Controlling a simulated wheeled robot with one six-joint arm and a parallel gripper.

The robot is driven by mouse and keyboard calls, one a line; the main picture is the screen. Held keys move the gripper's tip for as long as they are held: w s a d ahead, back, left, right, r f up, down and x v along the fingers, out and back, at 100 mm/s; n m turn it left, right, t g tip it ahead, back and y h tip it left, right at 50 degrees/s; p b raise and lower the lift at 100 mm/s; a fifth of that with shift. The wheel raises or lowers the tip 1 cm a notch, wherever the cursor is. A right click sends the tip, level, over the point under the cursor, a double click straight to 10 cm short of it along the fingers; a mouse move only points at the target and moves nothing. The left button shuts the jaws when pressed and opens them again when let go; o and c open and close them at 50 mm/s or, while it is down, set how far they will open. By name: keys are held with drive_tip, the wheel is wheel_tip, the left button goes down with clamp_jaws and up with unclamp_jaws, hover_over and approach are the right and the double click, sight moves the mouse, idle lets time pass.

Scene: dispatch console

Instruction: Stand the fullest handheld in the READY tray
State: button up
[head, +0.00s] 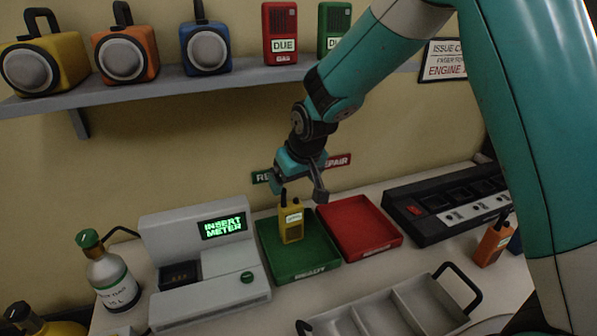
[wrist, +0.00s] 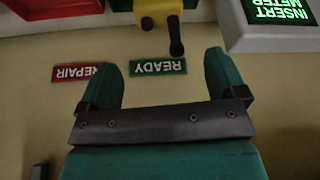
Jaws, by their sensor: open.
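A yellow handheld (head: 291,224) with a pale label and a dark antenna stands upright in the green READY tray (head: 312,267). Its top and antenna show at the upper edge of the wrist view (wrist: 160,14). My gripper (head: 296,193) is open and empty, above and behind the yellow handheld, apart from it.
A red REPAIR tray (head: 358,228) adjoins the green one. A grey meter console (head: 215,288) reads "INSERT METER". A black charger rack (head: 445,203) stands at the back right. A divided grey carrier (head: 400,306) is in front. A gas bottle (head: 112,278) stands left. A shelf (head: 190,92) runs above.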

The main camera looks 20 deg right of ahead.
drive_tip(key=s+a+r+n+g+y, duration=0.1)
drive_tip(key=s+r, duration=0.2)
drive_tip(key=s, duration=0.7)
drive_tip(key=s+a+r+n+g+y, duration=0.1)
drive_tip(key=s+r, duration=0.3)
drive_tip(key=s, duration=0.6)
drive_tip(key=s+a+r+n+g+y, duration=0.1)
drive_tip(key=s+a+r+n+g, duration=0.1)
drive_tip(key=s, duration=0.8)
drive_tip(key=shift+s+a+r+n+b, duration=0.35)
drive_tip(key=shift+a+r+n, duration=0.2)
drive_tip(key=shift+r, duration=0.2)
drive_tip(key=shift+c, duration=0.2)
